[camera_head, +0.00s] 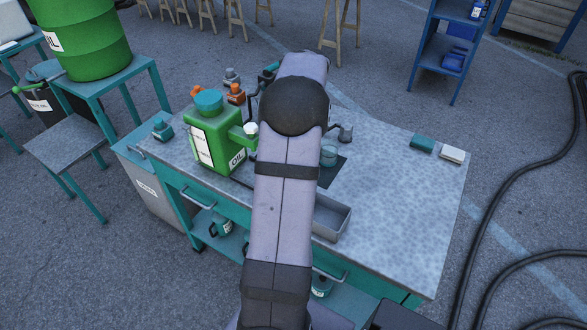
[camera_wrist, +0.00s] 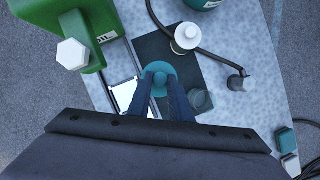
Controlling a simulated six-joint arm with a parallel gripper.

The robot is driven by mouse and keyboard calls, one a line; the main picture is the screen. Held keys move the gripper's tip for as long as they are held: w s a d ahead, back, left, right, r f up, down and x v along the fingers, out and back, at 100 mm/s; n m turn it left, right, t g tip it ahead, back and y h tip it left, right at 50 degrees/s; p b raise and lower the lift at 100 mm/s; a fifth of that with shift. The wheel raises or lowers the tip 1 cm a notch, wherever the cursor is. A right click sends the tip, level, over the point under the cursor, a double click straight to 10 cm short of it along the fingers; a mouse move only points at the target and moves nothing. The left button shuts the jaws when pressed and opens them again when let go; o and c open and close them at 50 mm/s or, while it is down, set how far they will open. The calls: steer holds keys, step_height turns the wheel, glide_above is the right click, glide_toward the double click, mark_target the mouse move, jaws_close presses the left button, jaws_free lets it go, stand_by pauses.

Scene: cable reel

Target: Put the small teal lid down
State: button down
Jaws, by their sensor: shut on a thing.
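The small teal lid (camera_wrist: 158,70), round with a knob on top, is between my fingertips in the wrist view. My gripper (camera_wrist: 159,84) is shut on it, above or near the left part of a dark square mat (camera_wrist: 150,45). How high the lid is above the mat I cannot tell. In the head view my own arm hides both the gripper and the lid. A small see-through glass (camera_wrist: 201,100) stands on the mat just right of my fingers; it also shows in the head view (camera_head: 328,156).
A green oil can (camera_head: 217,138) with a larger teal cap stands left. A white-topped container (camera_wrist: 187,38) and a dark hose with a grey end (camera_wrist: 238,82) are beyond the lid. A grey open tray (camera_head: 332,216) sits nearer the front.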

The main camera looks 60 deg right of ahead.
steer(key=shift+m, duration=0.6)
steer(key=f, duration=0.3)
steer(key=s+a+f, duration=0.1)
steer(key=shift+f, duration=0.2)
steer(key=shift+d+r+h, duration=0.15)
steer(key=shift+d+h, duration=0.15)
steer(key=shift+d, duration=0.25)
steer(key=shift+f+p, duration=1)
steer(key=shift+f, duration=3.95)
steer(key=shift+f, duration=0.2)
steer(key=c, duration=1.6)
jaws_free()
steer(key=shift+r, duration=0.1)
